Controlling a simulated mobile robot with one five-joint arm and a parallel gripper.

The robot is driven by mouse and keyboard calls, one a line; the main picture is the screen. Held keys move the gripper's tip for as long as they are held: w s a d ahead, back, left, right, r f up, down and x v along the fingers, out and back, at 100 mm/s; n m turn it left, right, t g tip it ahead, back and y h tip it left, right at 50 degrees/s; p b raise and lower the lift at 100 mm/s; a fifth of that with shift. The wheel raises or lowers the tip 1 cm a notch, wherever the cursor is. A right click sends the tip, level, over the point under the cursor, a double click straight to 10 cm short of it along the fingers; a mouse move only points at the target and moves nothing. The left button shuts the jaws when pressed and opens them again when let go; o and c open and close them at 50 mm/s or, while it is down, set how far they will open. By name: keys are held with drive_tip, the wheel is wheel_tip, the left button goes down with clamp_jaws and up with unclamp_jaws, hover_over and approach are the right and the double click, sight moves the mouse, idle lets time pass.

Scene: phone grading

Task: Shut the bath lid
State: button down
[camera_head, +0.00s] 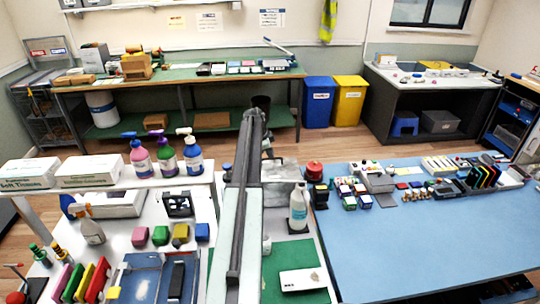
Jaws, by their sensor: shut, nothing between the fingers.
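A grey metallic box-like unit (278,194) stands just right of my arm, behind the clear bottle, and may be the bath. A lighter grey panel (284,171) shows at its back and may be its lid; I cannot tell its angle for sure. My arm and column cover its left side, and the bottle covers part of its front. My gripper's fingers cannot be made out in this view.
A clear bottle (298,207) stands in front of the grey unit. A red-topped container (314,171) is to its right. A white box (303,279) lies on the green mat (274,262). The blue mat (430,235) at right is largely clear; spray bottles (141,158) stand left.

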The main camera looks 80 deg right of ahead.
wheel_tip(320, 180, up, 6)
drive_tip(key=a+p, duration=0.3)
drive_tip(key=p, duration=0.3)
wheel_tip(320, 180, up, 7)
drive_tip(key=p, duration=0.8)
hover_over(269, 169)
drive_tip(key=w+a, duration=0.2)
drive_tip(key=shift+s+f+b, duration=0.1)
drive_tip(key=shift+b, duration=0.25)
